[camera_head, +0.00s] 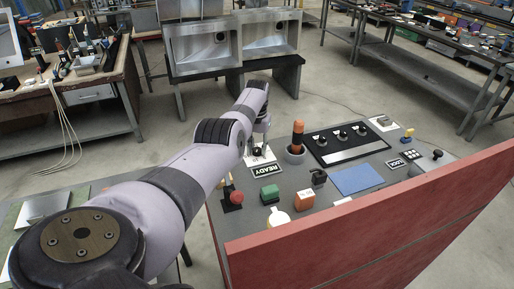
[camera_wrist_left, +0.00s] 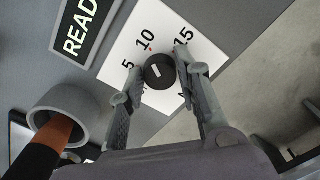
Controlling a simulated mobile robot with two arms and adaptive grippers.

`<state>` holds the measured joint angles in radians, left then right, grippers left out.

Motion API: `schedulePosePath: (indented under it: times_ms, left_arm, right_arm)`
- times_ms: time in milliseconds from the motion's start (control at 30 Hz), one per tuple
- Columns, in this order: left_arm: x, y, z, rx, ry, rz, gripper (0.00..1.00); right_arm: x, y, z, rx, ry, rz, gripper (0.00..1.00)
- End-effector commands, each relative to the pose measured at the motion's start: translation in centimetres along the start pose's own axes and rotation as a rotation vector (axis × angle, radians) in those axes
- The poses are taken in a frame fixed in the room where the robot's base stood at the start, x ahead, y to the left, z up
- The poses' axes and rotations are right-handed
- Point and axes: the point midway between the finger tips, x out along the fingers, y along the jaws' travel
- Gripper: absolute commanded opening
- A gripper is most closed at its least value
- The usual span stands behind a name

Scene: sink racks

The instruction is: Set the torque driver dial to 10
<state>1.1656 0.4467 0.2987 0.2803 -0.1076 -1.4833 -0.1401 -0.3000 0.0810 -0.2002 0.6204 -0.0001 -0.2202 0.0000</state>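The torque dial is a round black knob (camera_wrist_left: 160,72) with a short white mark, on a white plate (camera_wrist_left: 125,42) printed 5, 10 and 15. A small red dot lies beside the 10. The mark seems to point between the 5 and the 10, though its exact direction is hard to tell. My left gripper (camera_wrist_left: 158,62) is open, with one finger on each side of the knob; I cannot tell whether either touches it. In the head view the left gripper (camera_head: 259,139) is above the dial plate (camera_head: 261,156). My right gripper is not in view.
An orange and black driver (camera_head: 298,137) stands in a grey cup (camera_head: 295,155) close right of the dial. A READY sign (camera_head: 268,170), red button (camera_head: 236,197), green block (camera_head: 269,193) and orange block (camera_head: 304,199) are nearby. A red wall (camera_head: 370,215) edges the panel's near side.

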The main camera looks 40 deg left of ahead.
Motion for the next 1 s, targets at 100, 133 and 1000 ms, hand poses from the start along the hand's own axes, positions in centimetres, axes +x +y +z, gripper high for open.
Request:
schedulePosePath:
  times_ms: [100, 133, 1000]
  left_arm:
    - [0.0, 0.0, 0.0, -0.001, 0.0, 0.0, 0.41]
    - [0.0, 0.0, 0.0, -0.001, -0.001, 0.0, 0.42]
    - [-6.0, 0.0, -0.1, -0.001, 0.004, -0.001, 0.49]
  right_arm:
    - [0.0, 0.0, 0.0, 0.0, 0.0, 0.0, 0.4]
    - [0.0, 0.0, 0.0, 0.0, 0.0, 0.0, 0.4]
    - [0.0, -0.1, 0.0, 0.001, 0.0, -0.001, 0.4]
